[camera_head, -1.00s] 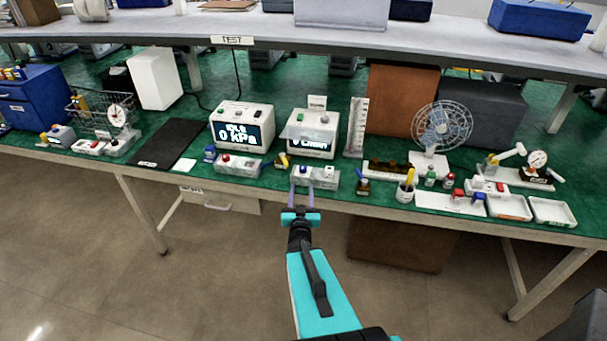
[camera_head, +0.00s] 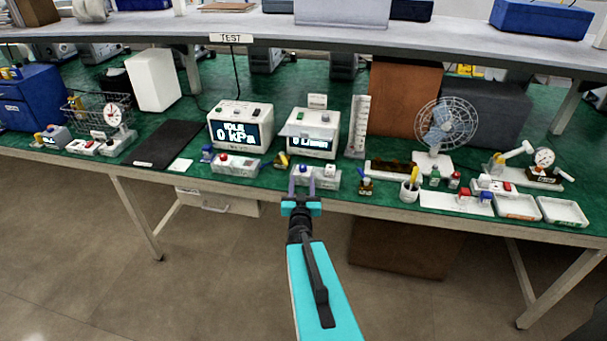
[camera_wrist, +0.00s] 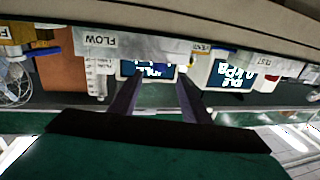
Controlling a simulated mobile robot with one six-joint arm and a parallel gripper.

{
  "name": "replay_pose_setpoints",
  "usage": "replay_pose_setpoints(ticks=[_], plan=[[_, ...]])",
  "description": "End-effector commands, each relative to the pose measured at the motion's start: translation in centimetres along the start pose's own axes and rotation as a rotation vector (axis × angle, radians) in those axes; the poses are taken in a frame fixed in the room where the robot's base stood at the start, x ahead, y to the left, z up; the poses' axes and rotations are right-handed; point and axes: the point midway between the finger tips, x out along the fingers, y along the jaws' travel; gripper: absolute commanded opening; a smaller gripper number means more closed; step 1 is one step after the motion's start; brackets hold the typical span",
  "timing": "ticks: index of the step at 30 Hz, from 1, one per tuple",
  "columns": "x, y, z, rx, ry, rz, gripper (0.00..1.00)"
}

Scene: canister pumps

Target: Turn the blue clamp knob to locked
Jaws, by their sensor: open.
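A blue knob (camera_head: 303,168) sits on a low white block (camera_head: 325,182) near the front edge of the green bench, in front of the white flow meter box (camera_head: 312,133). Its pointer position is too small to read. My gripper (camera_head: 301,181) is open and empty, its two purple fingers pointing at the front of this block, with the knob appearing between or just beyond the tips. I cannot tell whether they touch.
To the left stand a white box reading 0 kPa (camera_head: 240,126) and a block with a red knob (camera_head: 224,157). To the right are a small bottle (camera_head: 366,186), a cup (camera_head: 410,188) and a fan (camera_head: 446,125). A shelf (camera_head: 400,37) spans above. Open floor lies in front.

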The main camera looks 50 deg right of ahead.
Motion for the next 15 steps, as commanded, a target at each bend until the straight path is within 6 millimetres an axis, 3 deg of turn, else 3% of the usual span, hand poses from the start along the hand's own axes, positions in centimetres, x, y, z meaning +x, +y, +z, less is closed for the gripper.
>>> replay_pose_setpoints(ticks=[15], plan=[[1.7, 0.0, 0.3, 0.001, 0.003, 0.000, 0.43]])
